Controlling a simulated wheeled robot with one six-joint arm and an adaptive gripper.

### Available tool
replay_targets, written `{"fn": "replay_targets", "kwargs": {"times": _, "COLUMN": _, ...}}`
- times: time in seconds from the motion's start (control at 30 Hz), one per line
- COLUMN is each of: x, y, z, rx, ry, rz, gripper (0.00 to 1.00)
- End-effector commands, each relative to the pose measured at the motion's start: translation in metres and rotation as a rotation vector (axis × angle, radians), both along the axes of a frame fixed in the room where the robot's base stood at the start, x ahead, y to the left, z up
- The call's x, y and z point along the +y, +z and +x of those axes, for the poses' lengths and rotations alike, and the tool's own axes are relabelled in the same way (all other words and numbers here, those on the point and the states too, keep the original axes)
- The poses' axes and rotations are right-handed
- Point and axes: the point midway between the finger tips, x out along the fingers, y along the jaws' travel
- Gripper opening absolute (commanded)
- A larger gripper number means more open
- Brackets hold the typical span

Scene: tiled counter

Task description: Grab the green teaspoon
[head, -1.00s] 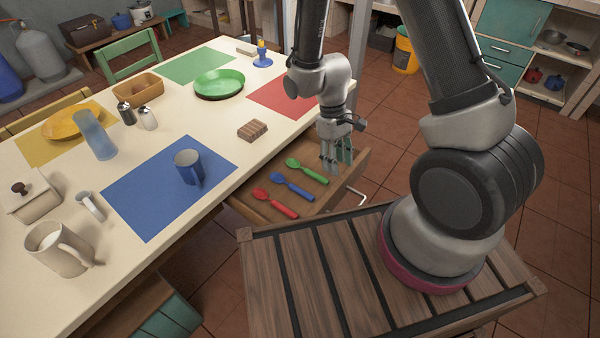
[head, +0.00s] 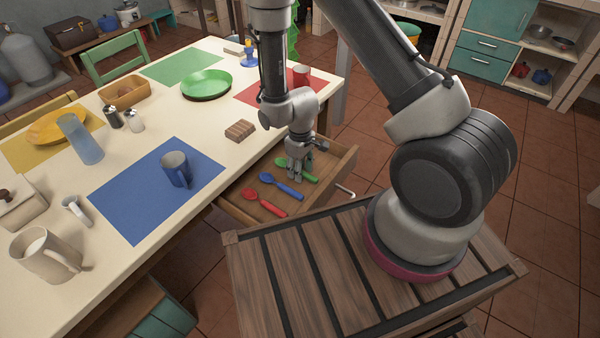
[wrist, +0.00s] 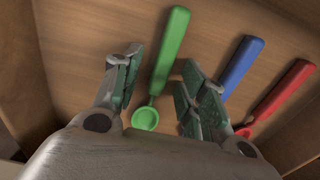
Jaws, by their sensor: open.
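The green teaspoon (wrist: 167,60) lies in the open drawer (head: 237,207). In the wrist view its bowl (wrist: 145,118) is between my fingers, and its handle runs up and slightly right. My gripper (wrist: 153,88) is open, with one finger on each side of the spoon. In the head view my gripper (head: 297,172) is down at the drawer and partly hides the green teaspoon (head: 311,177). I cannot tell how far the fingertips are above the drawer floor.
A blue spoon (wrist: 241,66) lies close to my right finger, with a red spoon (wrist: 280,95) beyond it. The drawer's wooden wall (wrist: 18,85) is at the left. The table (head: 225,140) borders the drawer, with a blue mug (head: 175,170) on a blue mat (head: 130,205).

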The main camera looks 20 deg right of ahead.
Motion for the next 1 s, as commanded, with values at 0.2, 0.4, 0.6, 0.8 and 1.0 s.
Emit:
{"fn": "replay_targets", "kwargs": {"times": 0.2, "x": 0.0, "y": 0.0, "z": 0.0, "rx": 0.0, "ry": 0.0, "rz": 0.0, "gripper": 0.35}}
{"fn": "replay_targets", "kwargs": {"times": 0.4, "x": 0.0, "y": 0.0, "z": 0.0, "rx": 0.0, "ry": 0.0, "rz": 0.0, "gripper": 0.0}}
{"fn": "replay_targets", "kwargs": {"times": 0.6, "x": 0.0, "y": 0.0, "z": 0.0, "rx": 0.0, "ry": 0.0, "rz": 0.0, "gripper": 0.0}}
{"fn": "replay_targets", "kwargs": {"times": 0.8, "x": 0.0, "y": 0.003, "z": 0.0, "rx": -0.001, "ry": 0.001, "rz": 0.001, "gripper": 0.0}}
{"fn": "replay_targets", "kwargs": {"times": 1.0, "x": 0.0, "y": 0.019, "z": 0.001, "rx": -0.003, "ry": 0.001, "rz": 0.001, "gripper": 0.0}}
